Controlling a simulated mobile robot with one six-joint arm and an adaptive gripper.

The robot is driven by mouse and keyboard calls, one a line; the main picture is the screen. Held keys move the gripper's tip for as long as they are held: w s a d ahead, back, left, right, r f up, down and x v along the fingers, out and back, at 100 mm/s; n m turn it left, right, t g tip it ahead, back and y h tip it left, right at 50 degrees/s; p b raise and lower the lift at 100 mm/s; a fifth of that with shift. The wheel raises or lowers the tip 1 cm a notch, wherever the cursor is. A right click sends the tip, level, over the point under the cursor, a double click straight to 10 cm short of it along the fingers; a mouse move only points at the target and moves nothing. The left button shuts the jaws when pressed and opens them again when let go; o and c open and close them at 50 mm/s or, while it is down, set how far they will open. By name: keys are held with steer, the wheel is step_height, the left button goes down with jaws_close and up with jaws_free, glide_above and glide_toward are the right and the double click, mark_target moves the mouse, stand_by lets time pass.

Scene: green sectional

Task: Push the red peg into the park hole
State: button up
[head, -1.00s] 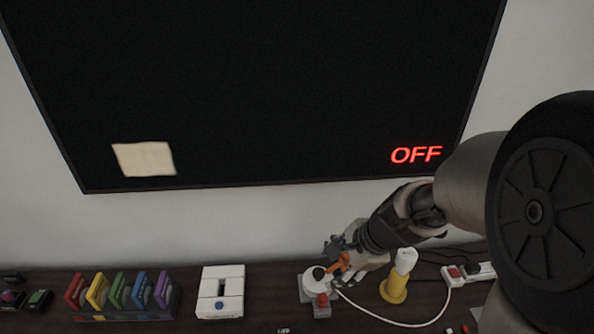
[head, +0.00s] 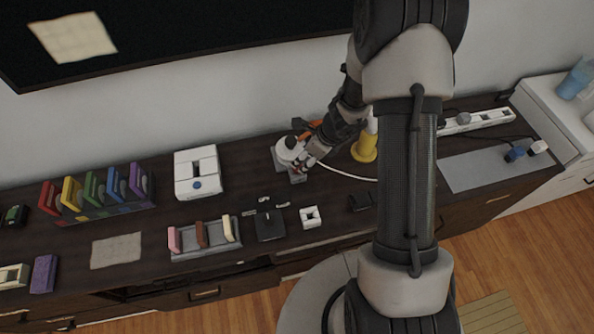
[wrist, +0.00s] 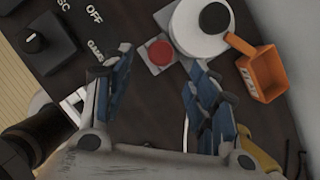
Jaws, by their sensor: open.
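In the wrist view, a round red top (wrist: 160,53), likely the red peg, shows on a small grey square base. It lies beside a white round device (wrist: 200,25) with a black cap. My gripper (wrist: 161,64) is open, its blue-grey fingers spread on either side of the red top in the picture. Nothing is between the fingers, and contact cannot be judged. In the head view, my gripper (head: 302,166) is by the white device (head: 289,149) near the back of the dark cabinet. A small white block with a dark opening (head: 309,217) stands nearer the front; whether it is the park hole is unclear.
An orange open box (wrist: 262,74) is right of the white device. A black knob box (head: 269,224) and a tray with upright pieces (head: 205,240) stand in front. A yellow stand (head: 364,149) is close right. A colored rack (head: 100,195) is at left.

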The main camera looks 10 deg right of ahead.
mark_target(297, 169)
steer(key=shift+b+x, duration=1.35)
steer(key=shift+x, duration=2.15)
steer(key=shift+r, duration=0.1)
steer(key=shift+c, duration=0.3)
steer(key=c, duration=1)
steer(key=shift+r, duration=0.15)
